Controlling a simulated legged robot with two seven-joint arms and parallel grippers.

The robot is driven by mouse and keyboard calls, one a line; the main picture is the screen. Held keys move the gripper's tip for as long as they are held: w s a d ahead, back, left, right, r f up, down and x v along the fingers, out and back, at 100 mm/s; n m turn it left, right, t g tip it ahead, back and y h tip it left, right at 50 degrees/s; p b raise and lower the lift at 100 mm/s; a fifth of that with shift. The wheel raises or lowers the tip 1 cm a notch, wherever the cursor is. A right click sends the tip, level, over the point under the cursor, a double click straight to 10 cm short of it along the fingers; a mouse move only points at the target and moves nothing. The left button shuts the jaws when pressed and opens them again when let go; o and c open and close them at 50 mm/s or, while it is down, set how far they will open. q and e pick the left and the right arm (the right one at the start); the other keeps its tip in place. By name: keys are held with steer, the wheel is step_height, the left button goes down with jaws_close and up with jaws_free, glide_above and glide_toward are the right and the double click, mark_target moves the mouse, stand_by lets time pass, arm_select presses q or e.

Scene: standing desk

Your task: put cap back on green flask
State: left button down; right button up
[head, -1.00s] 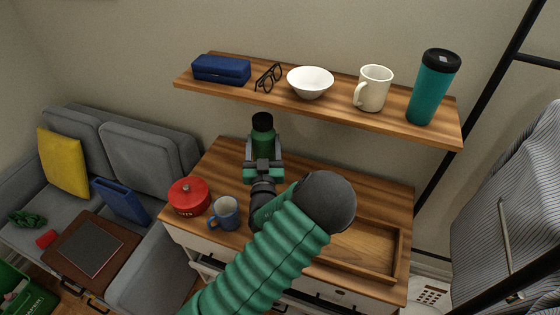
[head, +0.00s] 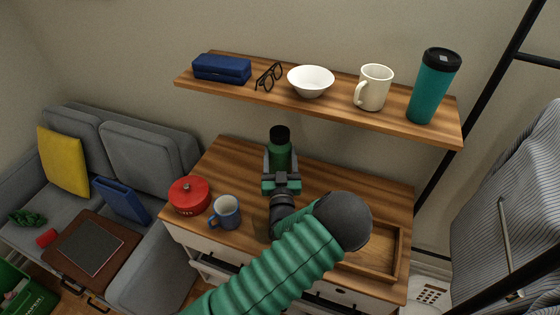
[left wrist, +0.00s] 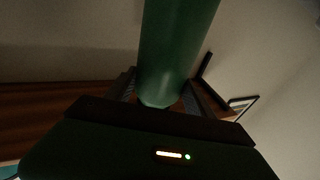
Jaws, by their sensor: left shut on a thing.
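The green flask (head: 280,156) is upright over the desk top, with a black cap or top (head: 279,133) at its upper end. My left gripper (head: 280,168) is shut on the flask, one finger on each side of its body. In the left wrist view the flask (left wrist: 175,45) rises between the fingers, and its upper end is out of that picture. The gripper hides the flask's lower part in the head view, so I cannot tell if it touches the desk. No separate loose cap can be made out. My right gripper is not in view.
A wooden tray (head: 398,250) is at the right. The shelf (head: 215,88) above holds a blue case, glasses, bowl, white mug and teal tumbler (head: 434,88). The desk right of the flask is clear.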

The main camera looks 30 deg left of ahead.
mark_target(280, 165)
arm_select(q)
step_height(280, 165, down, 2)
steer(key=shift+w+f, duration=0.1)
steer(key=shift+f, duration=0.1)
steer(key=shift+f+b, duration=0.25)
steer(key=shift+b, duration=0.2)
steer(key=c, duration=0.6)
jaws_free()
steer(key=shift+d, duration=0.1)
steer(key=shift+o, duration=1.2)
